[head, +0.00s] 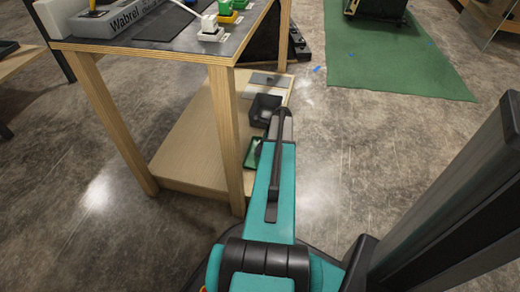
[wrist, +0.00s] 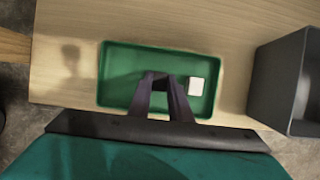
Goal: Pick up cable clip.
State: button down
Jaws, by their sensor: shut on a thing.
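In the wrist view my gripper (wrist: 162,77) points down over a shallow green tray (wrist: 118,47). Its two dark fingers are a little apart, with a small dark piece between the tips that I take to be the cable clip (wrist: 161,75). Most of it is hidden by the fingers, and its shape is hard to make out. I cannot tell whether it touches the tray floor. A small white block (wrist: 196,86) is in the tray, just right of the right finger. In the head view my arm hides the gripper and part of the tray (head: 251,153).
The tray is on a low wooden shelf (head: 190,150) under a workbench (head: 150,49). A black bin (head: 264,108) stands beside it, also right in the wrist view (wrist: 277,80). A bench leg (head: 224,135) is close left of my arm. Floor is open to the right.

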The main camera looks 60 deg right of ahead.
jog(key=shift+r+p, duration=0.85)
jog(key=shift+r, duration=0.65)
jog(key=shift+s+d+r, duration=0.1)
jog(key=shift+d, duration=0.25)
jog(key=s+d+r+p, duration=0.1)
jog(key=s+d+p, duration=0.4)
jog(key=d, duration=0.8)
jog(key=shift+s+d, duration=0.3)
jog(key=shift+s, duration=0.75)
jog(key=shift+r, duration=0.15)
